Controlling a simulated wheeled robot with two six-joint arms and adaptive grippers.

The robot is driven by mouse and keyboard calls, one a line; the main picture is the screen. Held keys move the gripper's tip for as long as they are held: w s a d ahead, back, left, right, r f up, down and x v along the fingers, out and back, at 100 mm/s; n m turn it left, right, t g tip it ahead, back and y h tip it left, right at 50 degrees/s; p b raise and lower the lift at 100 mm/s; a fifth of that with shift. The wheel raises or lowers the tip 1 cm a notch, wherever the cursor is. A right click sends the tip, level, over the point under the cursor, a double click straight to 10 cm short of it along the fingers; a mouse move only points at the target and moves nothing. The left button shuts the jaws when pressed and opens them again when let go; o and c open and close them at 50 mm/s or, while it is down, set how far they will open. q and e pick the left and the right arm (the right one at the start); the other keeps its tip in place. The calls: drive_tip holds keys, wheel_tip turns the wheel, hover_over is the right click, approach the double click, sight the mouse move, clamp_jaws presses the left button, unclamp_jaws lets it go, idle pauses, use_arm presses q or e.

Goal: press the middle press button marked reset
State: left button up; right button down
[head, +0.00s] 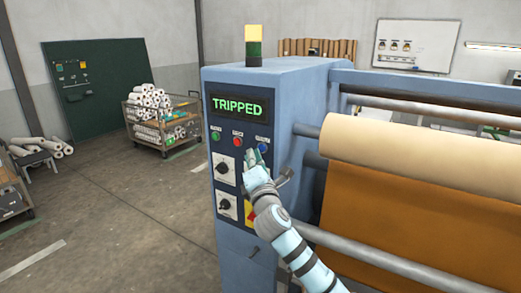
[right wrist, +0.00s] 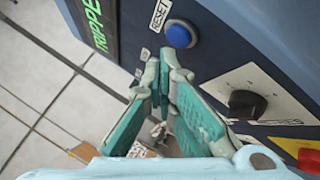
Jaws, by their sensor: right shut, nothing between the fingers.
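The blue press cabinet (head: 275,95) has a row of three buttons: green (head: 215,136) at left, red (head: 238,142) in the middle, blue (head: 263,147) at right. In the right wrist view the label RESET (right wrist: 160,14) stands beside the blue button (right wrist: 180,35). The red button is not visible there; my fingers cover part of the panel. The display (head: 238,106) reads TRIPPED in green. My right gripper (head: 254,158) is shut and empty, in front of the panel just below the blue button. In the wrist view its fingertips (right wrist: 165,62) are apart from that button.
Two black rotary knobs on white plates (head: 224,168) sit below the buttons. A red button on yellow (right wrist: 309,160) is lower on the panel. Rollers with cream material (head: 400,150) lie to the right. A cart of rolls (head: 160,125) stands behind left; the floor (head: 130,210) there is open.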

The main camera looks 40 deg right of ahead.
drive_tip(key=shift+w+d, duration=0.1)
drive_tip(key=shift+d, duration=0.25)
drive_tip(key=shift+w+d, duration=0.1)
drive_tip(key=shift+d, duration=0.2)
idle(0.5)
idle(0.4)
drive_tip(key=shift+s+a+p, duration=0.25)
drive_tip(key=shift+a+p, duration=0.3)
drive_tip(key=shift+a, duration=0.2)
drive_tip(key=a+p, duration=0.1)
drive_tip(key=a, duration=0.1)
drive_tip(key=s+a+p, duration=0.1)
drive_tip(key=a, duration=0.1)
drive_tip(key=shift+s+a, duration=0.2)
drive_tip(key=shift+a, duration=0.2)
idle(0.5)
